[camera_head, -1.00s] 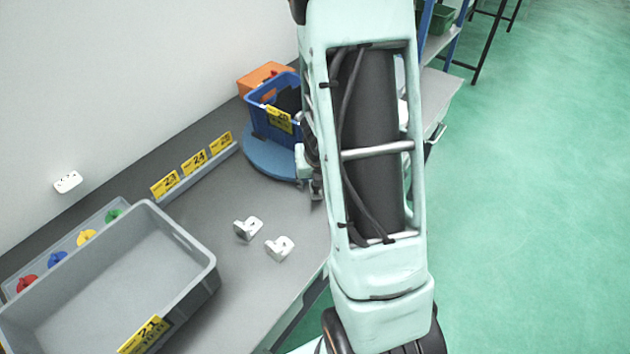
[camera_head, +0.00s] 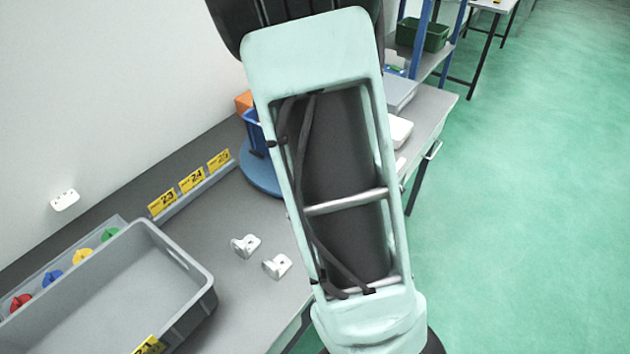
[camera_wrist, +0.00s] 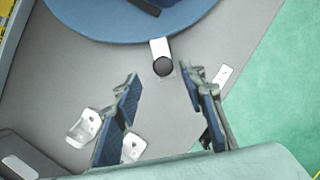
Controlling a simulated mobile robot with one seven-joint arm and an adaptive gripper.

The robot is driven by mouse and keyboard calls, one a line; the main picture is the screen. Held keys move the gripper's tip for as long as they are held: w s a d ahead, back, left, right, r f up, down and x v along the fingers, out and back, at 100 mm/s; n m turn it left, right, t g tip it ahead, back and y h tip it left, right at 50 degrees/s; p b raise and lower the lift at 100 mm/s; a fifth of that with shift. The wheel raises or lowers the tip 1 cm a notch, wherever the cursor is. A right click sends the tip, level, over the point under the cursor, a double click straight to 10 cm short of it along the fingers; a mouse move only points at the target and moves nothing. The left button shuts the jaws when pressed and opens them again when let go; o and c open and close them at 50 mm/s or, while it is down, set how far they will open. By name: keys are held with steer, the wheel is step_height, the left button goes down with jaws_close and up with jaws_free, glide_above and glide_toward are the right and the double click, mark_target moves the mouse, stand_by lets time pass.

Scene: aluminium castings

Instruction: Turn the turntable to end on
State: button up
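The turntable is a round blue disc (camera_head: 257,178) on the bench, partly hidden behind my arm in the head view. In the wrist view the disc (camera_wrist: 100,27) fills the top, with a white tab (camera_wrist: 159,46) at its near edge carrying a dark round knob (camera_wrist: 163,66). A blue bin (camera_head: 253,127) stands on the disc, mostly hidden by my arm; part of something dark and blue on the disc shows at the wrist view's top edge. My gripper (camera_wrist: 159,74) is open and empty, its fingertips on either side of the knob in the picture. I cannot tell whether they touch it.
Two white castings (camera_head: 245,246) (camera_head: 277,266) lie on the bench; they also show in the wrist view (camera_wrist: 84,128) (camera_wrist: 132,148). A large grey crate (camera_head: 197,268) stands at the front left, beside a rail of yellow number labels (camera_head: 191,181). The bench's right edge is near my arm.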

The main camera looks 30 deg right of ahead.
steer(key=v, duration=0.7)
steer(key=shift+r, duration=0.3)
stand_by(0.3)
steer(key=shift+s+a, duration=0.1)
steer(key=shift+a, duration=0.05)
